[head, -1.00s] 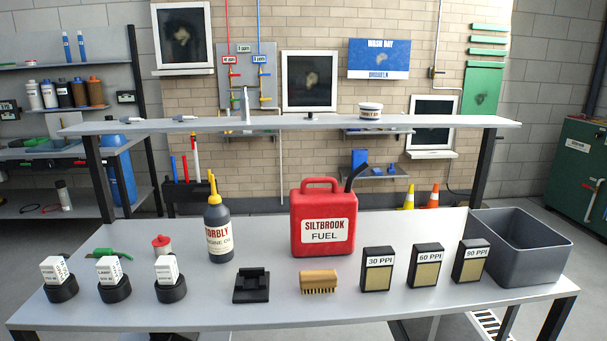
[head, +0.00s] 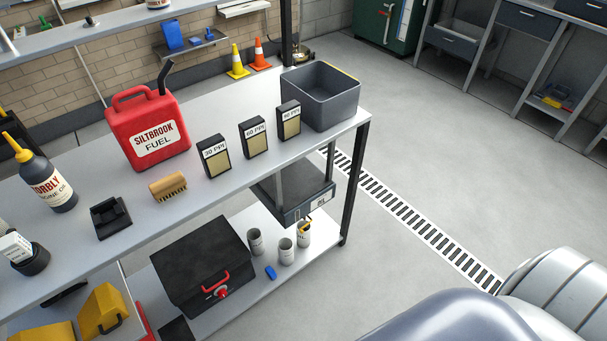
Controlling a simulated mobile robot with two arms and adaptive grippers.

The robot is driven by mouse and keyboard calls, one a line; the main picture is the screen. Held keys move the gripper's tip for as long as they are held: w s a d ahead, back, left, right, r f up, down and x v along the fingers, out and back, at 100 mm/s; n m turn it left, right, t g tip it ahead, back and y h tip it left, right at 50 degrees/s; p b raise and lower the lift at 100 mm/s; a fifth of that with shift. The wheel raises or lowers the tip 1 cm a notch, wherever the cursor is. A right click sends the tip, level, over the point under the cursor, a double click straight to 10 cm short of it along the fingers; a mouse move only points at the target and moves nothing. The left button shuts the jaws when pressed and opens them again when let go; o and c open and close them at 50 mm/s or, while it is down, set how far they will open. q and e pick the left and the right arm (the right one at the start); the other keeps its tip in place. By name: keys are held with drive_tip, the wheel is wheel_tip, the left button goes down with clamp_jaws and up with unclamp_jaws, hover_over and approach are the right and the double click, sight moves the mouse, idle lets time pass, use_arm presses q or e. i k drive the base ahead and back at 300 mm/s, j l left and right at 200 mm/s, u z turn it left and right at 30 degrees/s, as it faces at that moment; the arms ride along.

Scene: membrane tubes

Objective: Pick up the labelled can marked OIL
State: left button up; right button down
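Three small grey cans stand on the lower shelf under the bench: a left can (head: 255,242), a middle can (head: 286,251) and a right can (head: 303,234). The right can has something yellow and dark at its top. Their labels are too small to read, so I cannot tell which is marked OIL. A dark bottle (head: 50,183) with a yellow spout and a label ending in "OIL" stands on the bench top at the left. Neither gripper is in view.
A black toolbox (head: 203,267) with a red handle sits left of the cans, and a blue item (head: 270,272) lies before them. A drawer (head: 300,192) hangs above. A red fuel can (head: 147,130) and grey bin (head: 320,97) stand on the bench. The right floor is open.

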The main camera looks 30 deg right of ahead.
sight(304, 241)
drive_tip(key=z, duration=0.85)
drive_tip(key=l, duration=0.25)
drive_tip(key=i, duration=0.05)
